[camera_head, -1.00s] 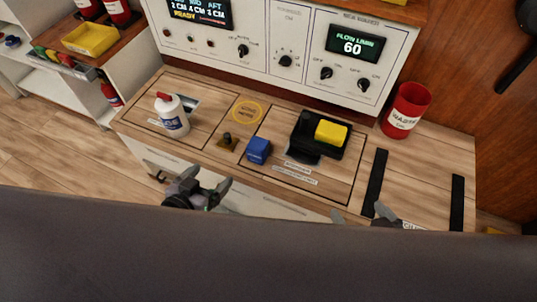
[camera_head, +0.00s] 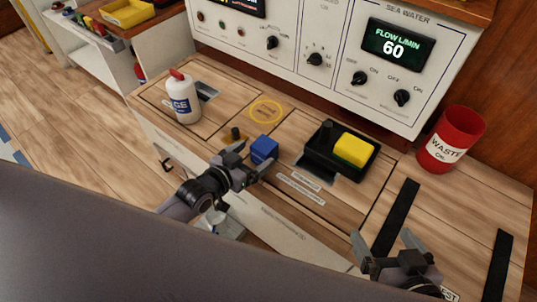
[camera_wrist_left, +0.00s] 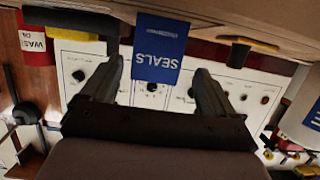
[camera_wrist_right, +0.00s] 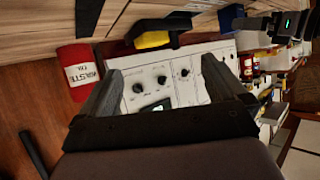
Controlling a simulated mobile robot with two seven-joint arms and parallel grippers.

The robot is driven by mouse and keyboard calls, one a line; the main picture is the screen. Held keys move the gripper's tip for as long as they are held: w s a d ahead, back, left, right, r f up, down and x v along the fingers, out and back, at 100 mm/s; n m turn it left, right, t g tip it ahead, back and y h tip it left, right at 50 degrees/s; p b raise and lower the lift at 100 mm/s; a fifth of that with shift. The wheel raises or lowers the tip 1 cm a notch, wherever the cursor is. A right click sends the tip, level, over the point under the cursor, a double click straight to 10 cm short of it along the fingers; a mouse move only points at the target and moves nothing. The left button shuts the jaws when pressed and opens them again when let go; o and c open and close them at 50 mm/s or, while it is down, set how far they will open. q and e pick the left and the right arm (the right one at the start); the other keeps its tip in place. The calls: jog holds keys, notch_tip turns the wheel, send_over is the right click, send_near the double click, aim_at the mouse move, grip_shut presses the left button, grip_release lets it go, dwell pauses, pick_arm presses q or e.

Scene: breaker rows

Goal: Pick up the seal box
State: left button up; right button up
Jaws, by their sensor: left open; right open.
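The seal box is a small blue box (camera_head: 264,149) on the wooden bench top. In the left wrist view it (camera_wrist_left: 159,48) shows its "SEALS" label, upside down, between and beyond the fingertips. My left gripper (camera_head: 252,163) is open at the near side of the box, with its fingers pointing toward it. In the left wrist view my left gripper (camera_wrist_left: 155,80) has empty jaws. My right gripper (camera_head: 392,250) is open and empty near the bench's front right, by a black strip. In the right wrist view it (camera_wrist_right: 160,75) also holds nothing.
A black tray with a yellow block (camera_head: 354,149) stands right of the box. A small dark knob (camera_head: 235,134) is close on its left. A white bottle (camera_head: 183,98) is further left. A red waste bin (camera_head: 450,139) stands right. A control panel (camera_head: 320,50) closes off the back.

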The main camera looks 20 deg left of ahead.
aim_at(268, 145)
pick_arm(q)
jog(key=b+x, duration=0.1)
jog(key=x, duration=0.2)
jog(key=b+x, duration=0.1)
jog(key=x, duration=0.2)
jog(key=shift+d+r+b, duration=0.1)
jog(key=shift+d+b, duration=0.1)
jog(key=shift+b, duration=0.2)
jog(key=shift+w+d, duration=0.15)
jog(key=shift+w, duration=0.1)
pick_arm(e)
jog(key=a, duration=0.1)
jog(key=y, duration=0.1)
jog(key=w+a, duration=0.1)
jog(key=shift+a+f+m, duration=0.3)
jog(key=shift+f, duration=0.1)
jog(key=shift+s, duration=0.1)
pick_arm(q)
jog(key=c, duration=1.1)
